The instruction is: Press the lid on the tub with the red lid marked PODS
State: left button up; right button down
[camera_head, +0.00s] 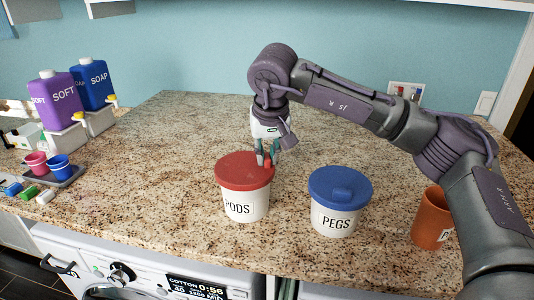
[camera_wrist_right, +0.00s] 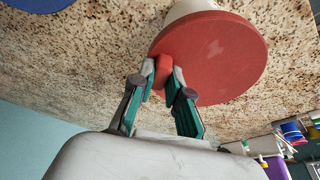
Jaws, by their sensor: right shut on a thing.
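The white tub marked PODS (camera_head: 238,209) stands upright on the granite counter. Its round red lid (camera_head: 240,172) lies over the tub's mouth; I cannot tell if it is fully seated. My right gripper (camera_head: 267,160) reaches down from behind at the lid's far right edge. In the wrist view, my right gripper (camera_wrist_right: 162,78) is shut on the small red grip of the lid, with the red lid (camera_wrist_right: 220,60) spreading beyond the fingers and part of the white tub (camera_wrist_right: 186,10) showing behind it. My left gripper is not in view.
A tub marked PEGS (camera_head: 336,222) with a blue lid (camera_head: 340,186) stands close on the right. An orange cup (camera_head: 431,220) stands further right. Purple SOFT (camera_head: 55,103) and blue SOAP (camera_head: 92,84) bottles are at left. A washer (camera_head: 150,278) is below the counter.

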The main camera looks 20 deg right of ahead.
jog(key=shift+f+b, duration=0.3)
jog(key=shift+f, duration=0.15)
dwell(1.1)
dwell(0.3)
jog(key=c, duration=0.6)
grip_release()
jog(key=shift+r, duration=0.1)
jog(key=shift+r+p, duration=2.9)
jog(key=shift+r, duration=1.05)
